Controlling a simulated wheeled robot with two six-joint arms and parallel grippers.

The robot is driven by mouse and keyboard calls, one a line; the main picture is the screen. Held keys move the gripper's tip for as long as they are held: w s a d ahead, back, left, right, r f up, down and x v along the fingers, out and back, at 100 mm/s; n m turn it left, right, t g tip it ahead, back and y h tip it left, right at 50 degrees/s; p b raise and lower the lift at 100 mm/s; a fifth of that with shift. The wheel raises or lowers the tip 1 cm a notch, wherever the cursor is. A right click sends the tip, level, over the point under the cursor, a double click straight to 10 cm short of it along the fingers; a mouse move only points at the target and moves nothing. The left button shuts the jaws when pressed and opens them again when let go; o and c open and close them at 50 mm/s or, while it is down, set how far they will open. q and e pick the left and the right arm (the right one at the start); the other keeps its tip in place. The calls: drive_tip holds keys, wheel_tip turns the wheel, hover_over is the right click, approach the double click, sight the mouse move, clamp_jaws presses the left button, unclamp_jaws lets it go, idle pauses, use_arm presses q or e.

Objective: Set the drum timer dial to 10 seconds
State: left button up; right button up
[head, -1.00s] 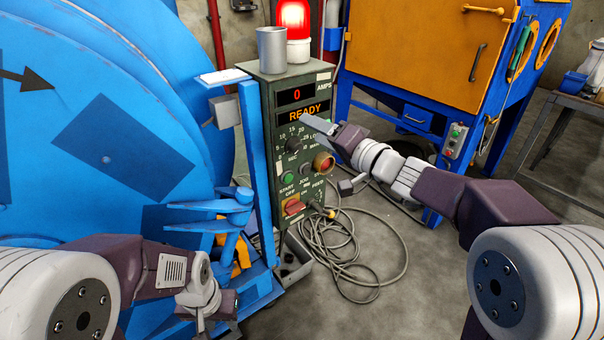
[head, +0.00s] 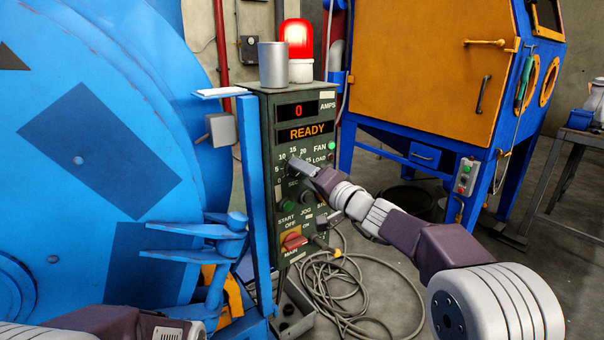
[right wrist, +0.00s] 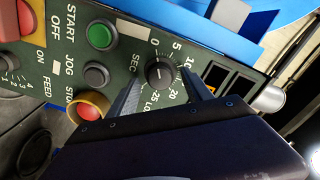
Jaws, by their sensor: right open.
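The timer dial (right wrist: 160,73) is a round black knob on the green control panel (head: 263,130), with a scale marked 0, 5, 10, 15, 20, 25 and SEC. In the right wrist view it lies between the two open fingers of my right gripper (right wrist: 163,82), with no clear grip on it. I cannot tell for sure where its pointer stands. In the head view my right gripper (head: 296,165) is at the panel and covers the knob. The display (head: 303,132) reads READY, with a red 0 above. Only part of my left arm shows at the bottom edge.
A green START button (right wrist: 101,35), a grey JOG button (right wrist: 96,74) and a red-and-yellow stop button (right wrist: 88,110) sit near the dial. A red MAIN switch (head: 294,242) is lower. A blue post (head: 256,210) stands left of the panel; cables (head: 345,290) lie on the floor.

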drive_tip(key=shift+w+a, duration=0.35)
drive_tip(key=shift+w, duration=0.15)
clamp_jaws()
drive_tip(key=shift+f+m+b, duration=0.1)
drive_tip(key=shift+m+b, duration=1.9)
drive_tip(key=shift+m, duration=5.9)
